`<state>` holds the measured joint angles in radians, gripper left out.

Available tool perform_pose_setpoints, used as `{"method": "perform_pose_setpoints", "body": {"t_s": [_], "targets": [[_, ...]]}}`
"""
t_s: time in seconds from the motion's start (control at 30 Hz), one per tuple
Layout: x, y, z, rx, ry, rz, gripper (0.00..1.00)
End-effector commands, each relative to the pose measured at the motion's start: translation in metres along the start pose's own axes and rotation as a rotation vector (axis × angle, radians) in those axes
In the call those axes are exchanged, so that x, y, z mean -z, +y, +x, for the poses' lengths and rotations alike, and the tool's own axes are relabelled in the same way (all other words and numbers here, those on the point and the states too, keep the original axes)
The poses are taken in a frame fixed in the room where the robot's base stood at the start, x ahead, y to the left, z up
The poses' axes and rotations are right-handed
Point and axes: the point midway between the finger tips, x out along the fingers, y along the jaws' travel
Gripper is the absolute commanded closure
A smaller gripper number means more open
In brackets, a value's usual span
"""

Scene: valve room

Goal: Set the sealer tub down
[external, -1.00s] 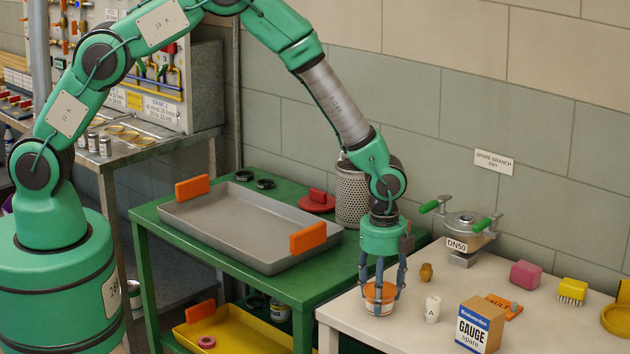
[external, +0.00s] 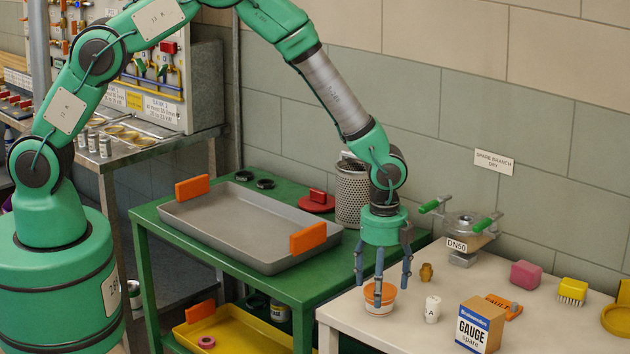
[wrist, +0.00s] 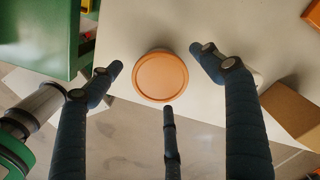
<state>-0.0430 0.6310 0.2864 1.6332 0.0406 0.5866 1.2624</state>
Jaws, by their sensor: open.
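The sealer tub (external: 380,302), a small white tub with an orange lid, stands upright on the pale table (external: 345,322) near its left front edge. In the wrist view its round orange lid (wrist: 161,76) lies between and beyond my fingertips. My gripper (external: 382,285) is above the tub with its fingers spread open, apart from the lid in the wrist view. One finger hides part of the tub in the external view.
A small white cup (external: 432,309) and a gauge box (external: 481,326) stand close on the right. A brass fitting (external: 426,272) and a DN50 valve (external: 462,236) are behind. The green bench (external: 160,222) with a grey tray (external: 225,237) is at left.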

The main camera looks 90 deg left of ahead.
Motion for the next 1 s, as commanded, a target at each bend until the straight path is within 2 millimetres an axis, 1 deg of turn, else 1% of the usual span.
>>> {"method": "perform_pose_setpoints", "body": {"t_s": [0.03, 0.3, 0.5, 0.7, 1.0], "targets": [[0.000, -0.001, -0.010, 0.002, 0.001, 0.000, 0.21], [0.000, 0.000, -0.055, 0.001, 0.001, 0.000, 0.21], [0.000, 0.000, -0.082, 0.000, 0.000, 0.000, 0.21], [0.000, 0.000, -0.095, 0.000, 0.000, 0.000, 0.21], [0.000, 0.000, -0.097, -0.001, 0.000, 0.000, 0.21]]}}
